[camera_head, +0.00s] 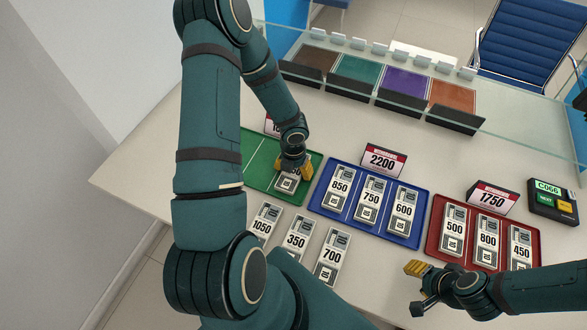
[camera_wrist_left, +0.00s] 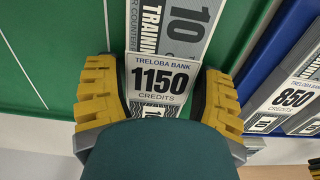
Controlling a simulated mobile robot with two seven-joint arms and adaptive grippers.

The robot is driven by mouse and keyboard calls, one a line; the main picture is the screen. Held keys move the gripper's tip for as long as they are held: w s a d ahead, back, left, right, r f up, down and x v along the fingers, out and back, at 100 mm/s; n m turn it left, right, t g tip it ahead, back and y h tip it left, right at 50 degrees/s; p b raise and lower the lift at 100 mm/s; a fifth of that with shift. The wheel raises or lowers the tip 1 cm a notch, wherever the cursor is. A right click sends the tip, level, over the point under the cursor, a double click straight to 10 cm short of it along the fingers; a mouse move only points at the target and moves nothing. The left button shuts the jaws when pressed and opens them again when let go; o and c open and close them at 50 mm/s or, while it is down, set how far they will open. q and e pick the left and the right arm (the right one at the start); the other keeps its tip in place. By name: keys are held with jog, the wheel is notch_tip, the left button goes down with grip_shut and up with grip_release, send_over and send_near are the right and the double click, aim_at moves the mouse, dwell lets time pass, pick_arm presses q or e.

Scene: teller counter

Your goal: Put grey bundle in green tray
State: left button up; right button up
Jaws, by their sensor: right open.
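A grey bundle marked 1150 (camera_wrist_left: 160,78) is between the yellow fingers of my left gripper (camera_head: 293,168), over the right compartment of the green tray (camera_head: 255,158). The fingers stand close along both its sides; whether they press on it is unclear. In the head view the gripper partly covers the bundle (camera_head: 287,184). Whether it rests on the tray floor is hard to tell. The tray's left compartment looks empty. Grey bundles marked 1050 (camera_head: 263,222), 350 (camera_head: 297,237) and 700 (camera_head: 331,258) lie on the counter in front. My right gripper (camera_head: 416,287) is open and empty near the red tray.
The blue tray (camera_head: 336,209) holds bundles 850, 750 and 600. The red tray (camera_head: 434,240) holds 500, 800 and 450. Price signs (camera_head: 383,161) stand behind the trays. A glass screen with coloured pockets (camera_head: 352,79) runs along the back.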

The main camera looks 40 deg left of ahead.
pick_arm(q)
jog(key=shift+o, duration=0.8)
